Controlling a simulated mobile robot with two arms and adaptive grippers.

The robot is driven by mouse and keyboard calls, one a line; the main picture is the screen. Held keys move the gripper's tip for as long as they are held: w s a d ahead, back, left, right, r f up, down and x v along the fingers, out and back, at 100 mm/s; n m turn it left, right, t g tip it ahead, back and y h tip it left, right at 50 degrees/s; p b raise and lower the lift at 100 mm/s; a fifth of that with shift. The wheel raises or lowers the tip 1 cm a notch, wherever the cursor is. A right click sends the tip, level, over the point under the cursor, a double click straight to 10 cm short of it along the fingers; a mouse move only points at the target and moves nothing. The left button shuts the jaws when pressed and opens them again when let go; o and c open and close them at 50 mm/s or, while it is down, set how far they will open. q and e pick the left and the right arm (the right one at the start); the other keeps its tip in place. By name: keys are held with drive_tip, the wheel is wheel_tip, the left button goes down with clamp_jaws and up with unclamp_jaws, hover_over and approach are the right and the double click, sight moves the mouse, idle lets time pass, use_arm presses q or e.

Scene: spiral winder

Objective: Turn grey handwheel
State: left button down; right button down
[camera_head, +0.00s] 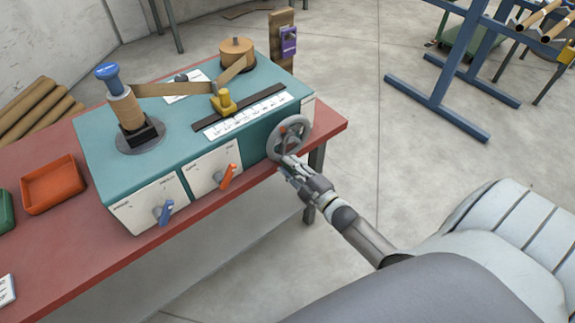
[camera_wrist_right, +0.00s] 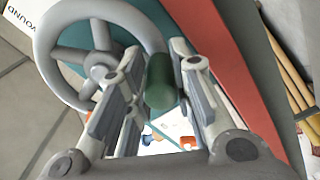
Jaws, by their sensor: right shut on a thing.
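The grey handwheel (camera_head: 291,119) is on the right end of the teal winder, near the table's front right corner. In the right wrist view the handwheel (camera_wrist_right: 101,67) fills the upper left, with its spokes and hub showing. A dark green handle (camera_wrist_right: 160,83) at its rim sits between the fingers. My right gripper (camera_head: 289,165) reaches in from the lower right to the lower edge of the wheel. In the wrist view my right gripper (camera_wrist_right: 158,78) is shut on the green handle, a finger on either side. My left gripper is in neither view.
The winder (camera_head: 150,176) stands on a red table (camera_head: 110,250). An orange lever (camera_head: 228,176) and a blue lever (camera_head: 163,213) stick out of its front. A yellow guide (camera_head: 223,103) is on top. An orange tray (camera_head: 52,184) lies at left.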

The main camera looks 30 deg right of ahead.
drive_tip(key=shift+w+d+f+n+b, duration=0.15)
drive_tip(key=shift+d+n+b, duration=0.35)
drive_tip(key=shift+n, duration=0.5)
drive_tip(key=shift+s+d+f+n+b, duration=0.1)
drive_tip(key=shift+d+f+n+b, duration=0.1)
drive_tip(key=shift+d+n+b, duration=0.6)
drive_tip(key=shift+w+d+f+n+b, duration=0.15)
drive_tip(key=shift+d+n, duration=0.25)
drive_tip(key=shift+n, duration=0.8)
drive_tip(key=shift+s, duration=0.1)
drive_tip(key=c, duration=1.3)
unclamp_jaws()
drive_tip(key=shift+r, duration=0.1)
drive_tip(key=shift+o, duration=0.2)
drive_tip(key=s+d, duration=0.1)
drive_tip(key=s, duration=1.1)
